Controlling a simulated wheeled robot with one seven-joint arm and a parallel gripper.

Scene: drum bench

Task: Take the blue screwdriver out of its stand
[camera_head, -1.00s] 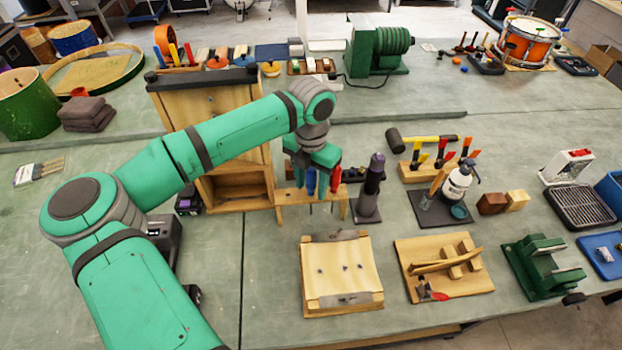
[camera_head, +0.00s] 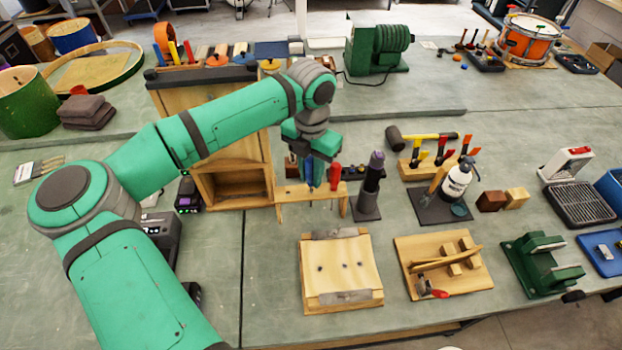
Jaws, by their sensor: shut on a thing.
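A small wooden stand (camera_head: 293,193) stands on the bench, just left of the picture's middle. A red screwdriver (camera_head: 335,177) is upright in its right part. My gripper (camera_head: 309,168) is above the stand, pointing down, shut on the handle of the blue screwdriver (camera_head: 309,174). The blue screwdriver is upright, left of the red one. My fingers partly hide its handle. Its lower end is hard to make out, so I cannot tell whether its tip is clear of the stand.
A dark upright tool (camera_head: 370,180) on a base stands close to the right of the stand. A wooden cabinet (camera_head: 235,188) is close behind on the left. A wooden board (camera_head: 341,268) lies in front. Open bench (camera_head: 270,265) shows at the front left.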

